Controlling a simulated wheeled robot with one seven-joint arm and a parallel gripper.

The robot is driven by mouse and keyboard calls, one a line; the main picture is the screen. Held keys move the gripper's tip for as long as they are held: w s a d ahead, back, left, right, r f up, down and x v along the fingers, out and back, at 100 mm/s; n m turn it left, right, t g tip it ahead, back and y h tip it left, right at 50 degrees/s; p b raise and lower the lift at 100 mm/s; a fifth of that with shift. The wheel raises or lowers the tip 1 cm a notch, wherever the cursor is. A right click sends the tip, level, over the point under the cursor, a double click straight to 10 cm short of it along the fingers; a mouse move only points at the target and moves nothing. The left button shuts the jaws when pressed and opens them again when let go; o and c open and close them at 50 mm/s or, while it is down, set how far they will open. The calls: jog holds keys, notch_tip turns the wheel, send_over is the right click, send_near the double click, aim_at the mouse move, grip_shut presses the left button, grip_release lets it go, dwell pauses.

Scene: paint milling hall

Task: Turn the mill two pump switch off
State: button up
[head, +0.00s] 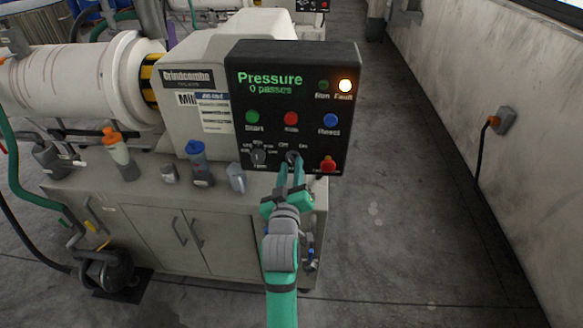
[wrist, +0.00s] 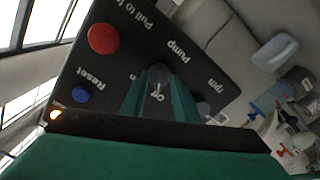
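The dark control panel (head: 240,140) of the mill shows "Pressure" and "0 passes" in green. Its pump switch (head: 292,156) is a small dark knob low on the panel, left of the red mushroom button (head: 328,165). My gripper (head: 292,168) reaches up to this knob from below and partly covers it. In the wrist view the pump switch (wrist: 158,73) shows between the tips of my gripper (wrist: 159,92), under the label "Pump". The fingers are apart, one on each side of it; whether they touch it is unclear. "Off" is legible between the fingers; the pointer direction is unclear.
The Fault lamp (head: 345,86) is lit. The rpm knob (head: 258,157) sits left of the pump switch. Bottles and cups, including a blue-capped bottle (head: 199,165), stand on the cabinet top (head: 150,196). Open floor (head: 420,200) lies to the right, up to the wall.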

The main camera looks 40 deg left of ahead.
jog(key=v, duration=1)
jog(key=shift+s, duration=0.15)
jog(key=s+d+f+m+h, duration=0.3)
jog(key=s+d+f+m, duration=0.15)
jog(key=d+f, duration=0.4)
jog(key=s+d+f+m+h, duration=0.25)
jog(key=s+d+f, duration=0.25)
jog(key=d+f, duration=0.4)
jog(key=s+d+m+h, duration=0.2)
jog(key=s+d, duration=0.5)
jog(key=s, duration=0.2)
jog(key=s+d+f+m+h, duration=0.1)
jog(key=s+d+m+h, duration=0.1)
jog(key=s+d, duration=0.4)
jog(key=s+m, duration=0.1)
jog(key=s, duration=0.2)
jog(key=shift+s+d+f, duration=0.2)
jog(key=shift+d+f, duration=0.05)
jog(key=shift+d, duration=0.15)
